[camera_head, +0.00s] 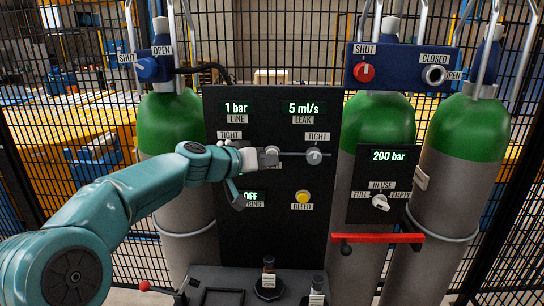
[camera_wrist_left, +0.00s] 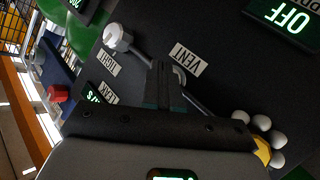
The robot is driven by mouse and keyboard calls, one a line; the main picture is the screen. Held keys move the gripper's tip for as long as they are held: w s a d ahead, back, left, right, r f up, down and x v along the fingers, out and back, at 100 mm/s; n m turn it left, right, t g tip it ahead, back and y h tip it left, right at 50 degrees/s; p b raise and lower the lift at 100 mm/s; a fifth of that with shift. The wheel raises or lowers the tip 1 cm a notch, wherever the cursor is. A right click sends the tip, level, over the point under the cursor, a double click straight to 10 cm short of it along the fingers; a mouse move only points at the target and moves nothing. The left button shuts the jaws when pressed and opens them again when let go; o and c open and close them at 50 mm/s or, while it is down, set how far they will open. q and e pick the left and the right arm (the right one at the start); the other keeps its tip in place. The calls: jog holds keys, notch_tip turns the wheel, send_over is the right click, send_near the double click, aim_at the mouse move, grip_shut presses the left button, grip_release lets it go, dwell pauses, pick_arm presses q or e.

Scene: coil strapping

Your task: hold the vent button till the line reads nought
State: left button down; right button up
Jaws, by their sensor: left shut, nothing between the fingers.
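The black panel (camera_head: 285,235) carries a LINE display (camera_head: 236,107) that reads 1 bar and a LEAK display (camera_head: 306,107) that reads 5 ml/s. My left gripper (camera_head: 250,158) is shut and empty in front of the panel's middle, covering most of the vent label in the head view. In the left wrist view, the closed fingers (camera_wrist_left: 160,88) point at the panel beside the VENT label (camera_wrist_left: 185,59). A round grey vent button (camera_wrist_left: 180,75) shows just right of the fingertips, partly hidden. I cannot tell whether they touch it. My right gripper is not in view.
A metal rod leads to a round knob (camera_head: 315,156) under the right TIGHT label. A yellow BLEED button (camera_head: 302,197) sits lower right. Green-topped cylinders flank the panel. A red bar (camera_head: 378,238) sticks out at right.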

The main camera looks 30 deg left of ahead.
pick_arm(q)
jog(key=shift+w+a, duration=0.25)
jog(key=shift+w, duration=0.15)
dwell(1.0)
dwell(2.5)
jog(key=shift+s+d+b, duration=0.45)
jog(key=shift+s+b, duration=0.2)
jog(key=shift+s, duration=0.15)
jog(key=s+d, duration=0.1)
jog(key=s+b, duration=0.1)
jog(key=s+d+b, duration=0.1)
jog(key=s, duration=0.1)
jog(key=shift+s+d, duration=0.1)
jog(key=shift+d, duration=0.25)
